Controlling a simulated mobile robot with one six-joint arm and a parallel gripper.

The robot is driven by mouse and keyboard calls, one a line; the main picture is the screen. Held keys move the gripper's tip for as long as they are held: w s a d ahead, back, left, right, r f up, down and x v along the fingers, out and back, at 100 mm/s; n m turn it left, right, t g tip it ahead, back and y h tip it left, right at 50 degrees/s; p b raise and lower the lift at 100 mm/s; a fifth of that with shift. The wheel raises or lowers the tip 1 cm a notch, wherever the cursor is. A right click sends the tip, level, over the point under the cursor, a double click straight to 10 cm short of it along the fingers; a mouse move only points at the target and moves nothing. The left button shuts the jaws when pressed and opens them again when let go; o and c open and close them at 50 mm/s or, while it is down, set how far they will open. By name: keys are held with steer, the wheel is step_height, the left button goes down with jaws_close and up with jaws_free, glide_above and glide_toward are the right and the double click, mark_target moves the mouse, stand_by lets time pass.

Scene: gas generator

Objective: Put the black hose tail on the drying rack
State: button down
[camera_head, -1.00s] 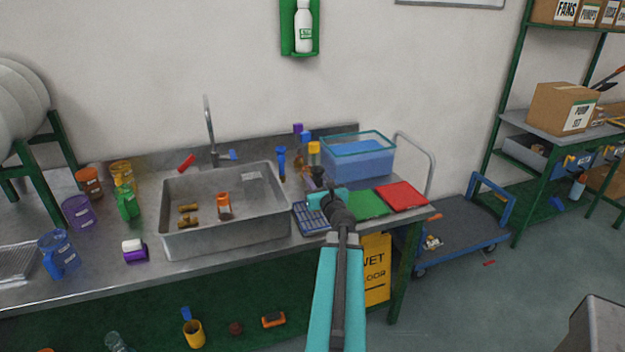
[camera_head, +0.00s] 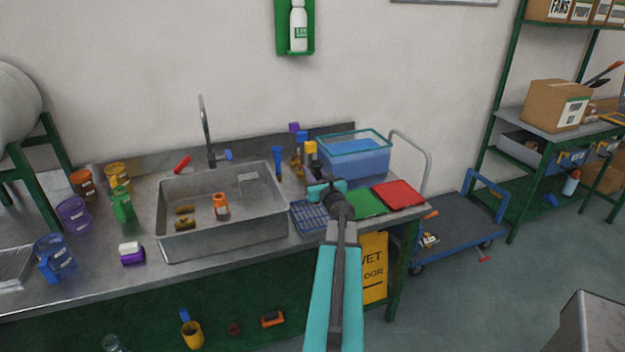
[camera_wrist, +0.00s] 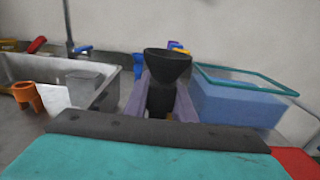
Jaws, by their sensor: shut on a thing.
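My gripper (camera_wrist: 160,98) is shut on the black hose tail (camera_wrist: 168,66), a dark flared piece that stands upright between the fingers in the wrist view. In the head view my gripper (camera_head: 319,183) is over the right part of the bench, right of the sink, with the hose tail (camera_head: 315,168) small and dark at its tip. A blue gridded rack (camera_head: 308,217) lies just right of the sink, below and left of my gripper; I cannot tell for sure that it is the drying rack. A ribbed metal tray (camera_head: 12,270) is at the far left.
The metal sink (camera_head: 222,238) holds an orange fitting and brass pieces. A water-filled tub (camera_head: 354,157) stands behind my gripper. Green (camera_head: 364,203) and red (camera_head: 398,194) mats lie to the right. Several coloured fittings stand behind the blue rack.

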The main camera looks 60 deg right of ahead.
step_height(320, 180, down, 4)
steer(key=shift+w+d+r+b, duration=0.1)
steer(key=shift+r+b, duration=0.15)
steer(key=shift+b, duration=0.95)
steer(key=shift+f, duration=0.2)
steer(key=c, duration=1.5)
jaws_free()
steer(key=shift+r, duration=0.25)
